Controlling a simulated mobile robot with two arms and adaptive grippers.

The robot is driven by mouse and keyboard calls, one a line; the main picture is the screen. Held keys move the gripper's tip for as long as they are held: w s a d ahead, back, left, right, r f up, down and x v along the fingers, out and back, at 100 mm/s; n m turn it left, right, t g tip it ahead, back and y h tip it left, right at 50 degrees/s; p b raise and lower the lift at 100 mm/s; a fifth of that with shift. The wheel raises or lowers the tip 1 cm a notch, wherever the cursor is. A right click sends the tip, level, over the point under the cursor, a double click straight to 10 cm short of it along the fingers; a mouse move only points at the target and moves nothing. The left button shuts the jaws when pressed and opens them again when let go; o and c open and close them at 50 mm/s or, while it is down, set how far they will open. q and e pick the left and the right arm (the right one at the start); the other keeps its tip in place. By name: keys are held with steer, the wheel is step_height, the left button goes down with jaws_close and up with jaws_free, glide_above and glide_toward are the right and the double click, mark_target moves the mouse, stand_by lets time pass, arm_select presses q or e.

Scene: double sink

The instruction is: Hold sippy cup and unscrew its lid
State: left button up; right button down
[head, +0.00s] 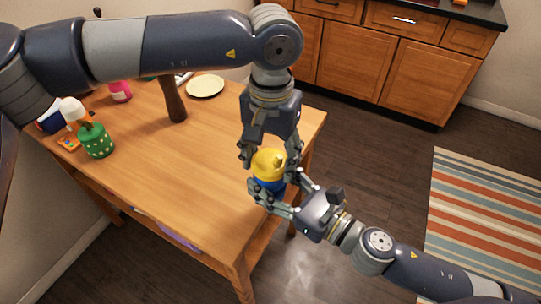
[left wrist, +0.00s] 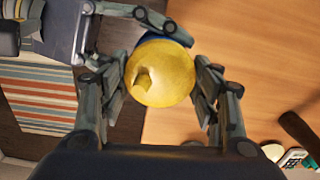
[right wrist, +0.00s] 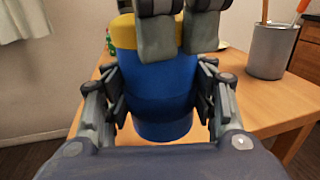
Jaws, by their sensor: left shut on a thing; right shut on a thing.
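The sippy cup has a blue body (head: 270,186) and a yellow lid (head: 266,160) with a spout. It is upright near the right edge of the table. My left gripper (head: 269,166) comes down from above, its fingers shut on the lid from both sides. My right gripper (head: 279,183) comes in from the lower right, its fingers shut around the blue body. In the left wrist view the lid (left wrist: 165,78) lies between the left fingers. In the right wrist view the blue body (right wrist: 155,95) fills the right jaws, and left fingers partly cover the lid.
The wooden table (head: 200,160) has clear room left of the cup. A green pot (head: 97,141), a pink item (head: 120,91), a dark brown upright object (head: 172,100) and a pale plate (head: 205,86) stand farther away. A grey utensil holder (right wrist: 272,52) shows in the right wrist view.

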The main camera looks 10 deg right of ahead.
arm_select(q)
steer(key=n, duration=0.5)
steer(key=shift+s+d, duration=0.15)
steer(key=shift+d, duration=0.1)
arm_select(e)
steer(key=shift+a+r, duration=0.1)
arm_select(q)
steer(key=n, duration=0.5)
steer(key=shift+n, duration=0.4)
steer(key=n, duration=0.5)
arm_select(e)
steer(key=shift+a+r, duration=0.1)
arm_select(q)
steer(key=n, duration=0.5)
steer(key=shift+a+n, duration=0.15)
steer(key=shift+n, duration=0.25)
arm_select(e)
steer(key=shift+s, duration=0.1)
arm_select(q)
steer(key=n, duration=0.5)
steer(key=shift+w+a, duration=0.1)
steer(key=shift+w, duration=0.1)
steer(key=n, duration=0.5)
steer(key=shift+a+n, duration=0.1)
steer(key=shift+n, duration=0.3)
steer(key=n, duration=0.5)
steer(key=shift+a, duration=0.1)
steer(key=n, duration=0.4)
steer(key=shift+a+n, duration=0.1)
steer(key=shift+n, duration=0.2)
